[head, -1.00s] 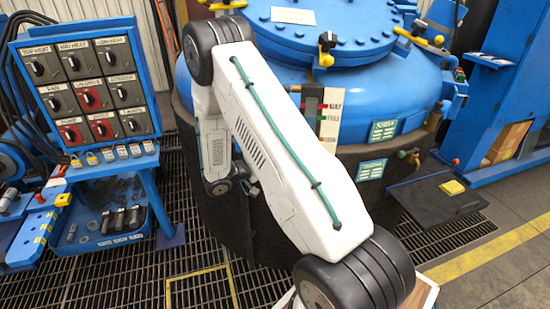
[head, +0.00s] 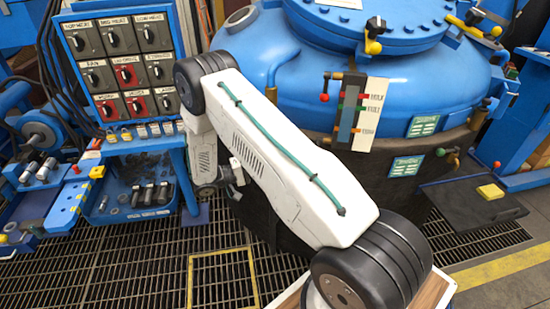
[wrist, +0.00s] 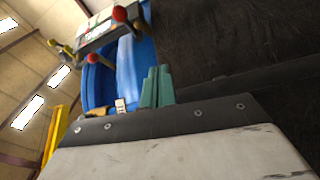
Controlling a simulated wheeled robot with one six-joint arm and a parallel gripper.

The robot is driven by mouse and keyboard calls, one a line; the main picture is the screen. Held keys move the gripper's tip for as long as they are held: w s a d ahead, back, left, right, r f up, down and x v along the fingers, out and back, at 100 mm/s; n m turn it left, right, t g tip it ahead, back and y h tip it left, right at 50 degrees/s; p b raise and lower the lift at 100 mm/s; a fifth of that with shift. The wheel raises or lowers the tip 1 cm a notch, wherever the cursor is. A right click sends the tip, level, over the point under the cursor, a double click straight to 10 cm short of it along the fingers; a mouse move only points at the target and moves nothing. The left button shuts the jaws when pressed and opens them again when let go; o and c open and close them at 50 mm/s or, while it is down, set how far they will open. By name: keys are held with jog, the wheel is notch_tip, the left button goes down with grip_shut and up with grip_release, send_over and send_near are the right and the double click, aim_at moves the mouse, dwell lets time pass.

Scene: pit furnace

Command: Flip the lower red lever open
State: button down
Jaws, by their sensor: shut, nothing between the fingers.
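The level gauge (head: 346,112) with its label plate stands upright on the front of the blue furnace (head: 290,60). A red lever knob (head: 324,97) shows at its upper left in the head view. The lower lever is not clear there, close to my arm. In the wrist view two red knobs show: one at the top (wrist: 119,13) and a nearer one (wrist: 93,58), which seems to be the lower lever. My gripper (wrist: 155,84) has its green fingers together, empty, apart from both knobs. In the head view my gripper is mostly hidden by my arm.
A switch panel (head: 120,65) stands at the left above a blue tool shelf (head: 140,212). A dark side tray (head: 470,205) with a yellow block (head: 490,191) juts out at the right. Floor grating (head: 130,265) is clear in front.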

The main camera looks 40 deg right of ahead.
jog(key=shift+w+a+f, duration=0.5)
jog(key=shift+w+a, duration=0.1)
jog(key=shift+w, duration=0.1)
jog(key=s+a+n+g+y, duration=0.1)
jog(key=s+n+g+y, duration=0.1)
jog(key=s+n+y, duration=0.3)
jog(key=s+a+r+t+y, duration=0.3)
jog(key=s+a+r+y, duration=0.1)
jog(key=s+r, duration=0.5)
jog(key=s+a+r+n+t+y, duration=0.1)
jog(key=s+a+r+t+y, duration=0.3)
jog(key=r, duration=0.8)
jog(key=s+a+r+t+y, duration=0.3)
jog(key=s+a+r+y, duration=0.2)
jog(key=s+a+r, duration=0.3)
jog(key=s+r, duration=0.3)
jog(key=s, duration=0.2)
jog(key=shift+s+r, duration=0.3)
jog(key=shift+s, duration=0.05)
